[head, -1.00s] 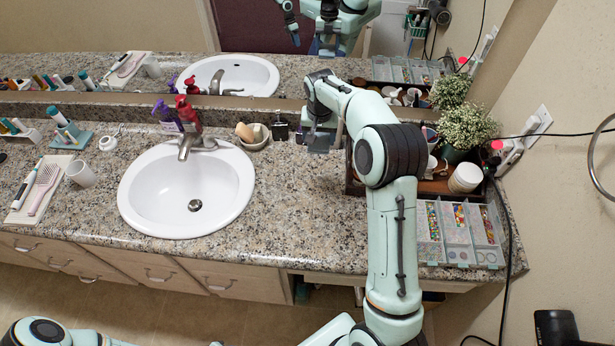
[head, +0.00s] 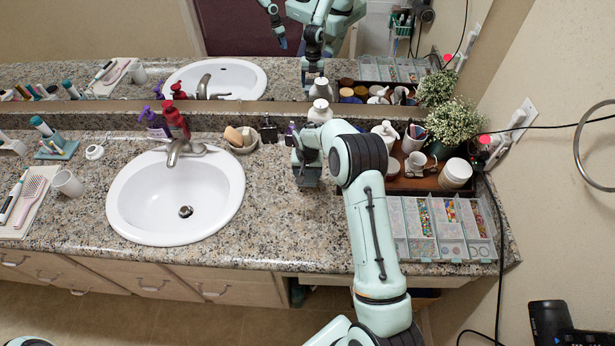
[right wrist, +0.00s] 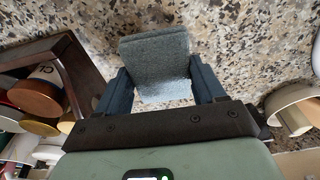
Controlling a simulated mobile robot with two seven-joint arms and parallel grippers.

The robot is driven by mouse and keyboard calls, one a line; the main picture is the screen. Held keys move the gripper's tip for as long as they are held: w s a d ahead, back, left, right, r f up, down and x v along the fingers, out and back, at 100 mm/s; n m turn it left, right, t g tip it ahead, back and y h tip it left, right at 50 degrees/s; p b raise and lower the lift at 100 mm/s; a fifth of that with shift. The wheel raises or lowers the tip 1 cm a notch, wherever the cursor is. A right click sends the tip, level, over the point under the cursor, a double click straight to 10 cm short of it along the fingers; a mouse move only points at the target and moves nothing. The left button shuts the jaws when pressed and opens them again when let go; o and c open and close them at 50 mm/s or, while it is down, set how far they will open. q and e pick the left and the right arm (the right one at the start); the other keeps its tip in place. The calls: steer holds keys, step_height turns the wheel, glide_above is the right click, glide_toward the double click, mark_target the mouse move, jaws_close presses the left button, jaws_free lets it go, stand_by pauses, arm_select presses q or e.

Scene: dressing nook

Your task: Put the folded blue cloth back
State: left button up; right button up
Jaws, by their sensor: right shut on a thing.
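The folded blue cloth (right wrist: 157,62) is a grey-blue textured pad. In the right wrist view it sits between the two dark blue fingers of my right gripper (right wrist: 160,88), which is shut on it, over the speckled counter. In the head view my right gripper (head: 307,181) points down low over the counter, right of the sink and left of the wooden tray. Whether the cloth touches the counter, I cannot tell. My left gripper is not directly in view; only a bit of its arm shows at the bottom left.
The wooden tray (head: 408,184) right of my gripper holds mugs, a pencil cup and a white jar (head: 455,174). Bead boxes (head: 437,228) lie in front. A white bottle (head: 320,111) and a bowl (head: 241,138) stand behind. The counter between sink (head: 176,196) and gripper is clear.

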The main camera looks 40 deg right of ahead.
mark_target(307, 174)
steer(key=shift+f, duration=1.65)
steer(key=shift+f, duration=0.2)
steer(key=o, duration=1.1)
steer(key=shift+r, duration=0.2)
steer(key=r, duration=0.4)
steer(key=s+r, duration=0.1)
steer(key=r, duration=0.3)
steer(key=a+r, duration=0.1)
steer(key=r, duration=0.3)
steer(key=shift+s+a, duration=0.1)
steer(key=shift+s, duration=0.15)
steer(key=shift+a+f, duration=0.1)
